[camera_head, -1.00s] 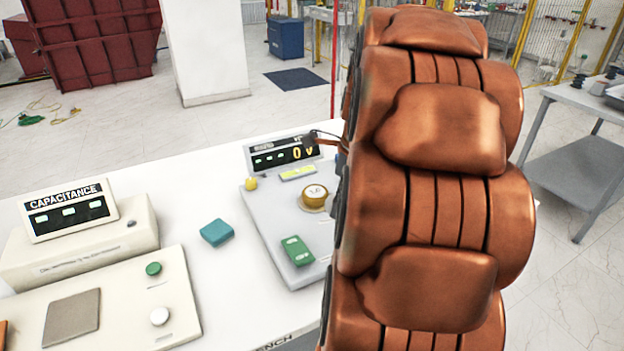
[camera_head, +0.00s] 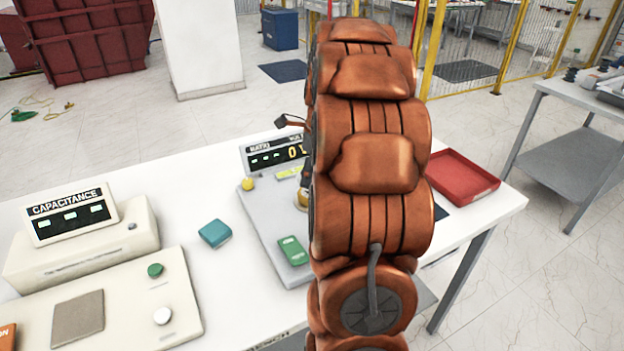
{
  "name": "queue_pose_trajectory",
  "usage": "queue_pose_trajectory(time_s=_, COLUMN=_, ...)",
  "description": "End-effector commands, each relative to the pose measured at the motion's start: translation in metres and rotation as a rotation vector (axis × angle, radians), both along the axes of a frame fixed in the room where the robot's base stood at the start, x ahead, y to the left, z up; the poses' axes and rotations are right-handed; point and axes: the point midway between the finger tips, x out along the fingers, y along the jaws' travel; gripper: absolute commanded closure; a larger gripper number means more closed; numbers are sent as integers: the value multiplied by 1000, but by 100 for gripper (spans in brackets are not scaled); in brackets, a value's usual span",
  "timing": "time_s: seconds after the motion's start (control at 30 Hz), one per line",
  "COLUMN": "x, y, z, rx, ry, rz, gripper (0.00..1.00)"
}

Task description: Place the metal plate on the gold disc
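The gold disc (camera_head: 302,199) sits on the grey ratio meter unit (camera_head: 262,220); my orange-brown arm hides most of it. A flat grey-brown square (camera_head: 78,318) lies on the front of the capacitance unit; I cannot tell whether it is the metal plate. No other metal plate shows clearly. My gripper (camera_head: 290,122) is mostly hidden behind my arm. Only a small dark, copper-edged part shows left of the arm, above the ratio display. Its fingertips and anything in them cannot be made out.
The capacitance unit (camera_head: 150,247) fills the left of the white bench (camera_head: 185,180). A teal block (camera_head: 215,233) lies between the units. A green block (camera_head: 293,250) and yellow knob (camera_head: 248,184) are on the ratio unit. A red tray (camera_head: 463,178) lies at the right end.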

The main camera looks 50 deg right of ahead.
Motion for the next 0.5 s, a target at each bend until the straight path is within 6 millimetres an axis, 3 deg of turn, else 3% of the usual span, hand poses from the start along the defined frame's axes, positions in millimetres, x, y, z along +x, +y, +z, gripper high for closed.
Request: queue_pose_trajectory(time_s=0.5, x=0, y=0, z=-36, rx=0, ry=0, rz=-1, gripper=75)
